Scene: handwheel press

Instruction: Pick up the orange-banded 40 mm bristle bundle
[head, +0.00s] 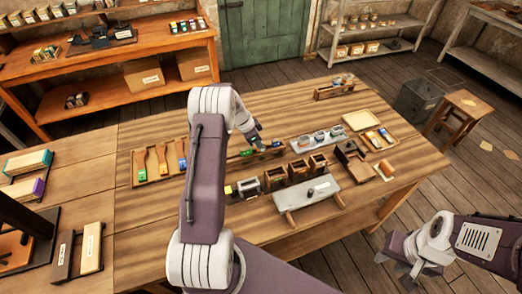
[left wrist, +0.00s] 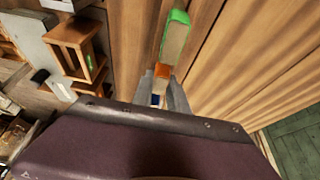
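My left gripper (head: 258,141) is low over a row of bristle bundles near the table's middle. The orange-banded bundle (left wrist: 162,72) shows between its two fingertips in the left wrist view, mostly hidden by the gripper. The fingers stand apart on either side of it; whether they touch it I cannot tell. A green-banded bundle (left wrist: 175,42) lies just beyond, and it also shows in the head view (head: 246,153). A blue-banded one (head: 276,143) is on the other side. My right gripper (head: 402,262) is off the table at lower right, empty, its fingers apart.
A wooden tray (head: 136,170) with several brushes lies left of my left arm. Wooden boxes (head: 298,170) and a grey plate (head: 308,196) stand in front of the bundles. A grey tray with cups (head: 318,139) is to the right. The table's back left is clear.

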